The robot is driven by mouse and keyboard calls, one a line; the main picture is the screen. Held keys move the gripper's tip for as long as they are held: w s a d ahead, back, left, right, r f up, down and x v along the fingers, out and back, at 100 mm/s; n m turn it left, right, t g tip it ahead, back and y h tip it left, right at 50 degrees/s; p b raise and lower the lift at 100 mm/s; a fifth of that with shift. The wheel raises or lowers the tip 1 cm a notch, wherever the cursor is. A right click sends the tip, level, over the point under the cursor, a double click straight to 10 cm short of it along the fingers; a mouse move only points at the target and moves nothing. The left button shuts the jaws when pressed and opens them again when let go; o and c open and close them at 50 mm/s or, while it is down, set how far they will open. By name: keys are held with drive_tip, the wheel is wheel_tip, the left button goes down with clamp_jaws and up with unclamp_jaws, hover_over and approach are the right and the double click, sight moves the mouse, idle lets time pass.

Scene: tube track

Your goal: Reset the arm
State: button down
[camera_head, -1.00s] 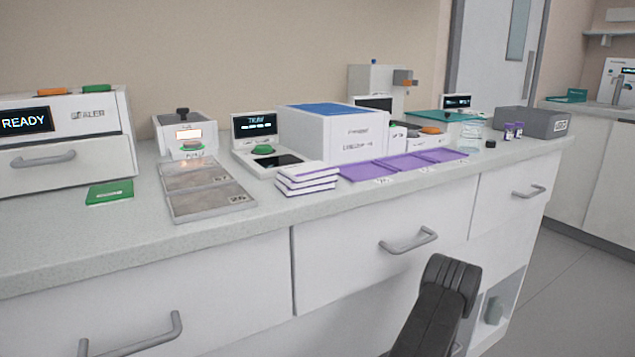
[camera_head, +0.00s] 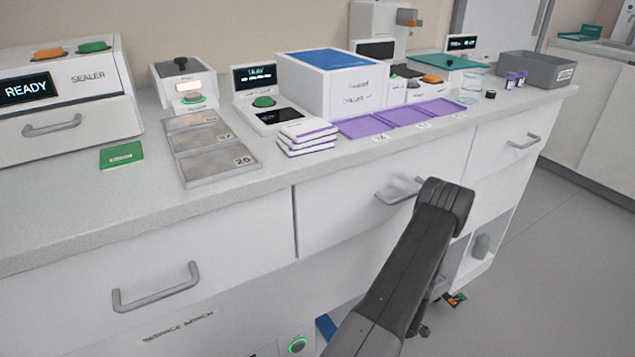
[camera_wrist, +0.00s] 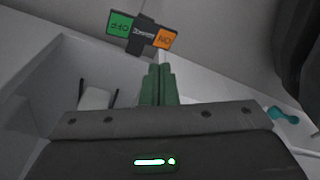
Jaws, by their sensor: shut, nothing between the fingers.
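My gripper (camera_wrist: 160,72) shows in the wrist view as two green fingers pressed together, with nothing between them. Their tips lie just below a small sign or switch plate (camera_wrist: 143,33) with a green OFF half and an orange ON half. I cannot tell whether they touch it. In the head view my dark arm crosses the lower right in front of the drawers, and I cannot make out the gripper there. A small green and orange piece (camera_head: 457,299) shows low beside the arm.
The white bench (camera_head: 225,225) carries a sealer (camera_head: 70,120), metal trays (camera_head: 215,165), a blue-topped chiller box (camera_head: 330,85), stacked white plates (camera_head: 308,140) and a grey bin (camera_head: 537,70). Drawer handles (camera_head: 157,290) stick out in front. The floor at right (camera_head: 560,270) is clear.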

drive_tip(key=shift+r, duration=0.15)
wheel_tip(320, 180, down, 7)
drive_tip(key=b, duration=0.8)
drive_tip(key=shift+r, duration=0.1)
drive_tip(key=shift+r, duration=0.2)
idle(0.5)
wheel_tip(320, 180, up, 7)
drive_tip(key=p, duration=0.9)
wheel_tip(320, 180, down, 8)
drive_tip(key=b, duration=1)
drive_tip(key=shift+f, duration=0.15)
wheel_tip(320, 180, up, 6)
drive_tip(key=p, duration=0.4)
drive_tip(key=shift+r, duration=0.2)
drive_tip(key=r+p, duration=0.1)
drive_tip(key=p, duration=0.2)
drive_tip(key=shift+r, duration=0.4)
